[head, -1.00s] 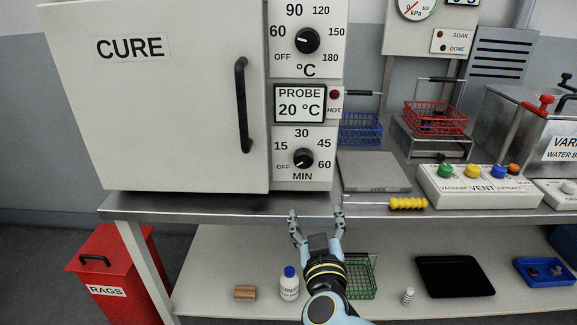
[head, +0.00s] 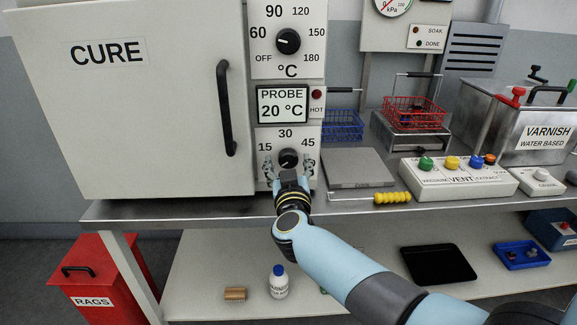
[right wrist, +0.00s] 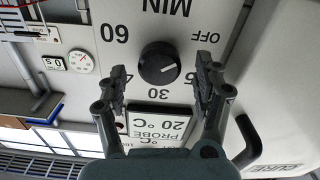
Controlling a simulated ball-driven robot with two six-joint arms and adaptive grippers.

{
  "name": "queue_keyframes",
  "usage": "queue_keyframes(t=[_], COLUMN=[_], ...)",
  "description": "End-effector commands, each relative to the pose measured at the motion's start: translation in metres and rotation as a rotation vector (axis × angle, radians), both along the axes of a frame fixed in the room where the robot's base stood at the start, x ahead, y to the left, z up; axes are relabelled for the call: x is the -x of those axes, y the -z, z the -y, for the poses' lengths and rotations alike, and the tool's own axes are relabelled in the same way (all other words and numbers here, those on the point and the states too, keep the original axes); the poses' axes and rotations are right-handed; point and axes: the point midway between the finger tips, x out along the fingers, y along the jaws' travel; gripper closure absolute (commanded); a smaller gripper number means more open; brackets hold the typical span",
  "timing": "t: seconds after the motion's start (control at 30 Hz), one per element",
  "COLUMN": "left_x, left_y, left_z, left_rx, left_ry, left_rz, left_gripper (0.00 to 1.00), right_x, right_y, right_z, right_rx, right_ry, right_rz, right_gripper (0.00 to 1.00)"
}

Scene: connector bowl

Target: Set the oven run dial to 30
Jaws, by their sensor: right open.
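The oven run dial (head: 289,158) is a round black knob on the white oven panel, under the temperature dial, with 15, 30 and 45 readable around it. In the right wrist view, which is upside down, the same dial (right wrist: 159,62) shows a light pointer mark toward the OFF and 15 side, not at 30; its exact reading is hard to tell. My right gripper (head: 289,169) is open in front of the dial. In the wrist view its fingers (right wrist: 162,72) stand on either side of the knob with gaps. My left gripper is out of view.
The temperature dial (head: 288,41) and probe display (head: 283,104) sit above. The oven door handle (head: 226,108) sticks out at left. A grey plate (head: 360,169), a yellow-handled tool (head: 392,198) and a vent button box (head: 458,178) lie to the right on the bench.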

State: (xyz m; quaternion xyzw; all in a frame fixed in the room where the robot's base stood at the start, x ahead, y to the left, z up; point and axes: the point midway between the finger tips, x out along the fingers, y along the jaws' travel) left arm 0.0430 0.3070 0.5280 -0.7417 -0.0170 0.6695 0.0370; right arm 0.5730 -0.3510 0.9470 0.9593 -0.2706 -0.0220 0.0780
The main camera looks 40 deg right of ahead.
Motion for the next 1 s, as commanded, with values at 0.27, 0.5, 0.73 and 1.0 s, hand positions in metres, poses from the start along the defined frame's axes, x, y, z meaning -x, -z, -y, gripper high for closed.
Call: queue_keyframes(t=[0.27, 0.5, 0.73, 1.0], left_x=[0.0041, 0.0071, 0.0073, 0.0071], left_y=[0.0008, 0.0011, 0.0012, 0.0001], left_z=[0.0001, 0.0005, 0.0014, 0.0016], left_rx=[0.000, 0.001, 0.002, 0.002], left_ry=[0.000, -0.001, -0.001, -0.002], left_rz=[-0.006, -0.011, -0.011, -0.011], left_gripper=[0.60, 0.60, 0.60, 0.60], right_x=[-0.0034, -0.0032, -0.0031, -0.0030], right_y=[0.0000, 0.0000, 0.0000, -0.0001], right_z=[0.0022, 0.0019, 0.0019, 0.0018], right_rx=[-0.001, -0.001, -0.001, -0.023], right_ry=[0.000, 0.000, 0.000, 0.000], right_rz=[0.000, 0.000, 0.000, 0.013], right_gripper=[0.32, 0.57, 0.87, 0.88])
